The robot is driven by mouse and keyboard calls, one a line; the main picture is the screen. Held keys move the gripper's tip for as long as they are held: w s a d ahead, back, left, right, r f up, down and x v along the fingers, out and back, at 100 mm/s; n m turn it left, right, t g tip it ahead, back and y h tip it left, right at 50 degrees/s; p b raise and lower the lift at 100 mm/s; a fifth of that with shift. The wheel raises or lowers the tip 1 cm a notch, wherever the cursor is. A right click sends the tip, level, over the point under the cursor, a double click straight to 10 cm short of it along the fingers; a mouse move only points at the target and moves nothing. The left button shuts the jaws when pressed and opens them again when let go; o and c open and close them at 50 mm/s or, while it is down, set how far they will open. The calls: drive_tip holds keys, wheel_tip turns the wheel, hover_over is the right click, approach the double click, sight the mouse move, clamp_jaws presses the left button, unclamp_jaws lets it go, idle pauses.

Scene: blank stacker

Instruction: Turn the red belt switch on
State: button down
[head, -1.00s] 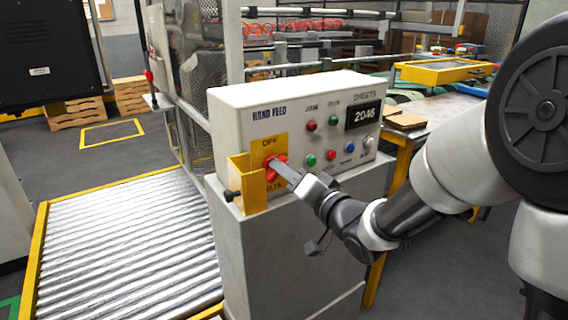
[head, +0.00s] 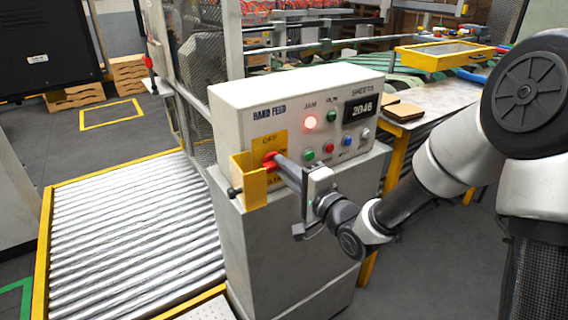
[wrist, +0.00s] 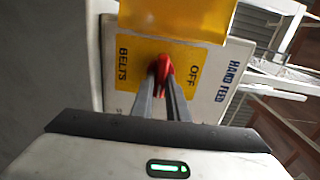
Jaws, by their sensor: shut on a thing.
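The red belt switch (wrist: 163,68) sits on a yellow plate (wrist: 184,76) lettered OFF and BELTS, on the front of the HAND FEED control box (head: 230,108). In the head view the red switch (head: 269,160) is partly hidden by my fingers. My gripper (head: 276,162) reaches in from the right, its fingers closed on the red switch. In the wrist view the fingers (wrist: 162,84) meet at the red handle. The switch's pointing direction is hard to read behind them.
A yellow bracket (head: 248,181) stands out just left of and below the switch. The JAM lamp (head: 310,122) glows red; the display (head: 361,109) reads 2046. A roller conveyor (head: 130,235) lies left, a work table (head: 432,110) right.

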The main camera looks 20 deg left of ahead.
drive_tip(key=shift+m, duration=0.3)
drive_tip(key=c, duration=1.7)
unclamp_jaws()
drive_tip(key=shift+p+v, duration=7.1)
drive_tip(key=shift+v, duration=1.6)
